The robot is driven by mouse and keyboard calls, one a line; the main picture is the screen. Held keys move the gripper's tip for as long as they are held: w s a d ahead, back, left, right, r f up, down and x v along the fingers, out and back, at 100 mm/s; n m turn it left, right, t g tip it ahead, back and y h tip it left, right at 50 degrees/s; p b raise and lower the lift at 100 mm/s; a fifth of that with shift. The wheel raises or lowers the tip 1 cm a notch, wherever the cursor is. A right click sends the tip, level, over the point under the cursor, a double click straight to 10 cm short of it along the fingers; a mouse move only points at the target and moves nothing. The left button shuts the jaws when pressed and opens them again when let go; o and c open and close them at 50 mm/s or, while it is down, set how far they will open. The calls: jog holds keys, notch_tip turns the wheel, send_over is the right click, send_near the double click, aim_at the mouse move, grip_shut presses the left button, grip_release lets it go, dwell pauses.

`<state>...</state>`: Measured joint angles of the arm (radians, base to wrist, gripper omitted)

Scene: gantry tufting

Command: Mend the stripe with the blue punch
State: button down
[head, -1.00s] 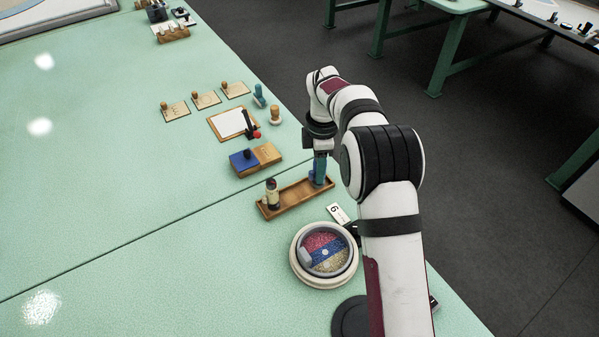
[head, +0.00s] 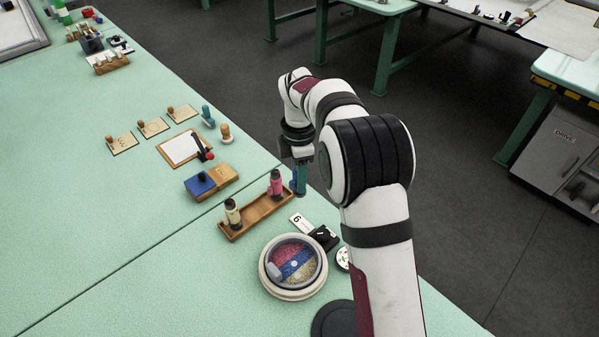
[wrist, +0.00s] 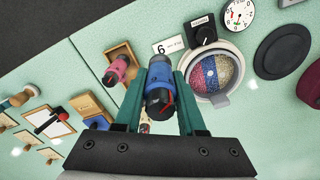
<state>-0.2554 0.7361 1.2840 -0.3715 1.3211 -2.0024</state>
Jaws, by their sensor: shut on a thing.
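My gripper (wrist: 158,100) is shut on the blue punch (wrist: 158,78), a blue cylinder with a dark end and a red mark. In the head view the gripper (head: 302,180) hangs beside the right end of the wooden tray (head: 247,219), and the punch is mostly hidden by the fingers. A round white-rimmed hoop (head: 268,284) stands nearer, with red, blue and gold bands. Its blue stripe (head: 304,258) crosses the middle, with a small pale spot on it. The hoop also shows in the wrist view (wrist: 238,53), upper right of the held punch.
A pink punch (head: 276,184) and a cream punch (head: 232,214) stand in the tray. A number 6 card (head: 299,222), a black knob box (head: 323,237) and a dial (head: 343,258) lie by the hoop. A blue pad (head: 201,185), clipboard (head: 183,148) and stamps stand farther back.

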jog(key=s+f, duration=0.3)
jog(key=s, duration=1)
jog(key=f, duration=0.4)
jog(key=shift+s+a+f, duration=0.25)
jog(key=shift+s+a, duration=0.05)
jog(key=shift+a, duration=0.05)
jog(key=shift+f, duration=0.6)
jog(key=shift+f, duration=0.6)
notch_tip(320, 180, up, 7)
dwell(0.8)
